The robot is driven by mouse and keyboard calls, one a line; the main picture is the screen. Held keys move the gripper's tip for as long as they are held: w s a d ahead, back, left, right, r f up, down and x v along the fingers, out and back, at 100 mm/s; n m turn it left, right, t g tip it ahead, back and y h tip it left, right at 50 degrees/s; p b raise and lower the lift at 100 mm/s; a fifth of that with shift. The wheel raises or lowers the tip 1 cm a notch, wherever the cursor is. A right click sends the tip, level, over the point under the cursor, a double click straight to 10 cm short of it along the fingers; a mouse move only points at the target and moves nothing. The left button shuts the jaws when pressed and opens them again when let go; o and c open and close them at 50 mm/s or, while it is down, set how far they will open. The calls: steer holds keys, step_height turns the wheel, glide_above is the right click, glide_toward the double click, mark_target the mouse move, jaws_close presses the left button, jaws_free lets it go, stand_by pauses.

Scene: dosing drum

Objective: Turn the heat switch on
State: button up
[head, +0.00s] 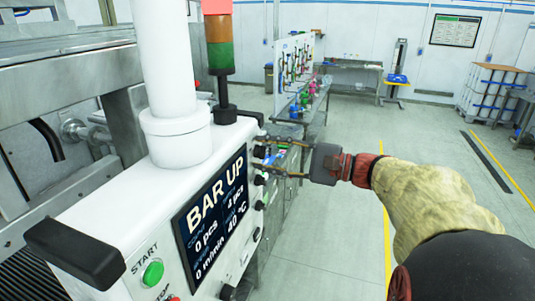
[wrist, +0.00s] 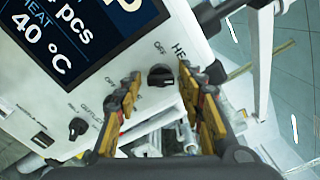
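The heat switch (wrist: 160,76) is a black rotary knob on the white control panel, with "HEAT" and "OFF" printed beside it in the wrist view. Which way it points is hard to tell. My gripper (wrist: 158,78) is open, with one orange-padded finger on each side of the knob. I cannot tell whether either finger touches it. In the head view my gripper (head: 267,154) reaches in from the right to the panel's side edge, fingers apart around the upper black knob (head: 260,153).
More black knobs sit along the panel, including one (wrist: 77,127) at lower left in the wrist view. A display (head: 211,217) reads "BAR UP" and 40 °C. A green start button (head: 153,273) is near the front. A signal tower (head: 220,45) stands behind. Open floor lies right.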

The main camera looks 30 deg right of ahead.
steer(key=shift+o, duration=0.3)
steer(key=v, duration=1.2)
stand_by(0.3)
